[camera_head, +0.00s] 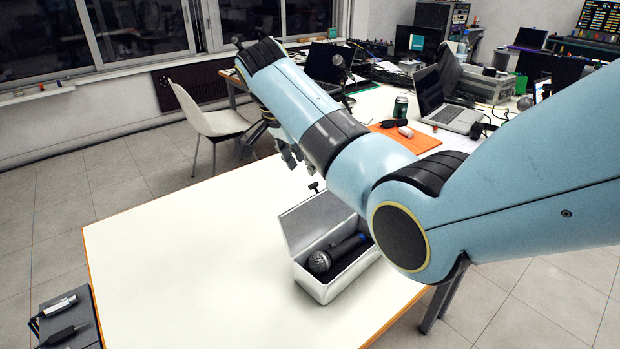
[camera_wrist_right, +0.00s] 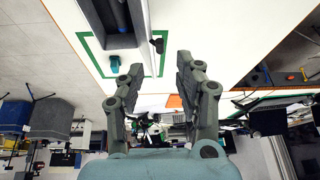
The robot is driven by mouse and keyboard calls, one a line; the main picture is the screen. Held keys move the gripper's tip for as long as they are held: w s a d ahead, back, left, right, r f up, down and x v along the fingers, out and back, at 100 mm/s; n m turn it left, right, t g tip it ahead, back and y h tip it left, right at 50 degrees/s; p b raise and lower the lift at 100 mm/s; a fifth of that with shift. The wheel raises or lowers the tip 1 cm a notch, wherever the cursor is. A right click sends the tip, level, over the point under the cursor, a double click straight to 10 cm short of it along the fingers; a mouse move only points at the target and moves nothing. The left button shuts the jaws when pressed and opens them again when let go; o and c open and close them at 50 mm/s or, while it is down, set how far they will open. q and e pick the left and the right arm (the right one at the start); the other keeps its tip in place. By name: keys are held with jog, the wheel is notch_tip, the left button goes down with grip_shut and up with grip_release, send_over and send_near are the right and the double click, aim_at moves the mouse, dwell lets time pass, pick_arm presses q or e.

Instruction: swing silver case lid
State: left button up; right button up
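The silver case (camera_head: 325,288) stands on the white table (camera_head: 190,260) with its lid (camera_head: 312,220) raised at the back. A black microphone (camera_head: 340,254) with a grey mesh head and a blue band lies inside. A small dark knob (camera_head: 314,187) shows just beyond the lid's upper edge. My right gripper (camera_head: 291,156) is beyond the case, partly hidden by my arm. In the right wrist view my right gripper (camera_wrist_right: 157,66) is open and empty, its fingers apart. Part of the case (camera_wrist_right: 118,41) shows above it there. My left gripper is not in view.
The table's left side is clear. A white chair (camera_head: 215,122) stands behind it. A cluttered desk at the back right holds an orange mat (camera_head: 424,142), a green can (camera_head: 401,107) and a laptop (camera_head: 445,105). A dark grey surface with small tools (camera_head: 66,320) is at lower left.

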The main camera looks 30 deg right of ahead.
send_over(320, 208)
jog(key=w, duration=0.3)
jog(key=f, duration=0.6)
jog(key=shift+s+a, duration=0.1)
jog(key=shift+a, duration=0.3)
grip_shut()
